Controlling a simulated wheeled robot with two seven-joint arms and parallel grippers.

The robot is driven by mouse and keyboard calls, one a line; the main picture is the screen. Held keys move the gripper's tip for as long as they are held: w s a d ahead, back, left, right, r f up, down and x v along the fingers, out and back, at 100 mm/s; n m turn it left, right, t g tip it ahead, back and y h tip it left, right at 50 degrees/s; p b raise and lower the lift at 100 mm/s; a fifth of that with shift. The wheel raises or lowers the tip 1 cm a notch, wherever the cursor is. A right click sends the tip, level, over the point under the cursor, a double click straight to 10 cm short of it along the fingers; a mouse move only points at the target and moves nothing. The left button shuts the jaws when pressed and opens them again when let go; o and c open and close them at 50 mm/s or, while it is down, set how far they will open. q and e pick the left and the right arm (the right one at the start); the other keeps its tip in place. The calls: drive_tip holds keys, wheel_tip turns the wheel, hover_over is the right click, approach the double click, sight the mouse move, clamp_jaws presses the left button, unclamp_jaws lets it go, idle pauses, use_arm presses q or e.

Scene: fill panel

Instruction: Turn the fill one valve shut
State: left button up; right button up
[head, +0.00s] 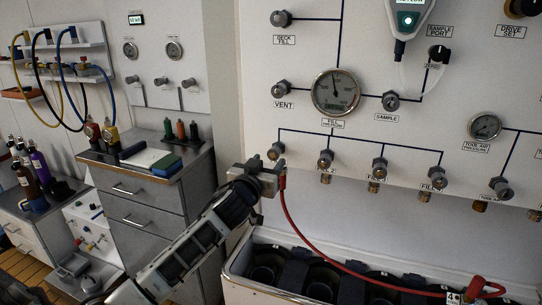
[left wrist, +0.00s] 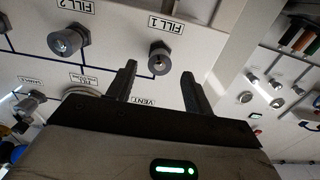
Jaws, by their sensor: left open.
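The fill one valve is a small metal knob (head: 276,150) at the left end of the lower row on the white panel. My left gripper (head: 277,165) is just below it in the head view and covers its label. In the left wrist view, which is upside down, the FILL 1 knob (left wrist: 159,62) shows between the two dark fingers of the open gripper (left wrist: 158,72). The knob seems to lie a little beyond the fingertips; I see no contact. My right gripper is not in view.
The FILL 2 knob (head: 326,158) is to the right, with more fill knobs (head: 379,165) beyond. A red hose (head: 300,232) hangs down beside my gripper to a bin of dark cylinders (head: 325,275). A grey drawer cabinet (head: 150,215) stands at left.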

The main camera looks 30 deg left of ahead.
sight(273, 156)
use_arm(q)
drive_tip(key=shift+x, duration=1.65)
drive_tip(key=c, duration=1)
drive_tip(key=shift+m, duration=0.3)
